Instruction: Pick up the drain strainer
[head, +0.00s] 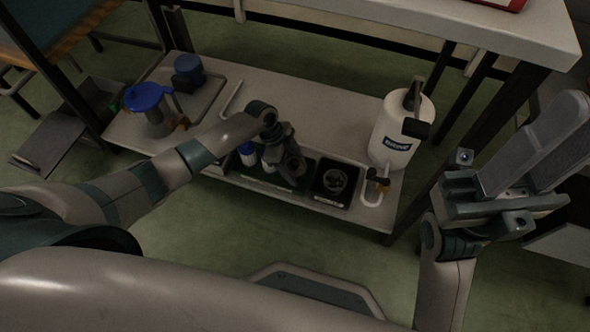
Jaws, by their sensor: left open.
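A small round metallic piece, which looks like the drain strainer (336,181), lies in a square black tray (333,200) on the low shelf. My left gripper (292,172) is open over the shelf, just left of that tray. It points down among small bottles and is apart from the strainer. Its fingertips are dark and partly hard to make out. My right gripper (545,150) is raised at the right, far from the strainer, with its fingers pointing up and to the right. The gap between its fingers is unclear.
A white-capped blue bottle (247,154) stands left of my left gripper. A blue-topped vessel (150,105) and a dark blue container (188,72) sit at the shelf's left. A table (480,25) overhangs behind.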

